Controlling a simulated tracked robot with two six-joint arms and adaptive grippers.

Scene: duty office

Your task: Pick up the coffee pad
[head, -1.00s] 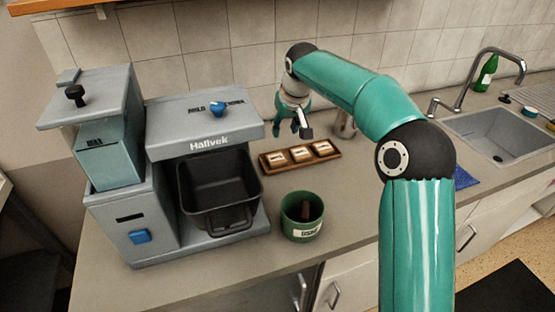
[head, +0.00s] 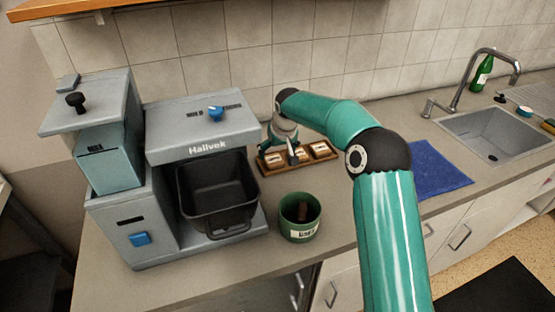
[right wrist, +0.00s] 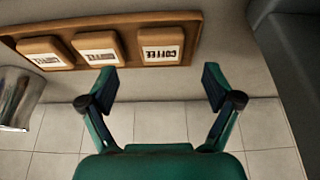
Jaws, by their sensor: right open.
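The coffee pad (right wrist: 161,43) is a small tan square block with a white label reading COFFEE. It lies in a wooden tray (right wrist: 197,60) at the right end of a row of three in the right wrist view. In the head view it is the left one (head: 274,160), close to my gripper. My right gripper (head: 279,154) is open and empty, pointing down over the tray's left part. In the right wrist view its fingertips (right wrist: 160,78) are spread wide, with the coffee pad centred beyond the gap. My left gripper is not in view.
Two similar labelled pads, one in the middle (right wrist: 97,48), share the tray. The grey coffee machine (head: 203,130) stands left of it. A green pot (head: 299,228) holding a brown item stands in front. A blue cloth (head: 438,170) and sink (head: 497,135) lie right.

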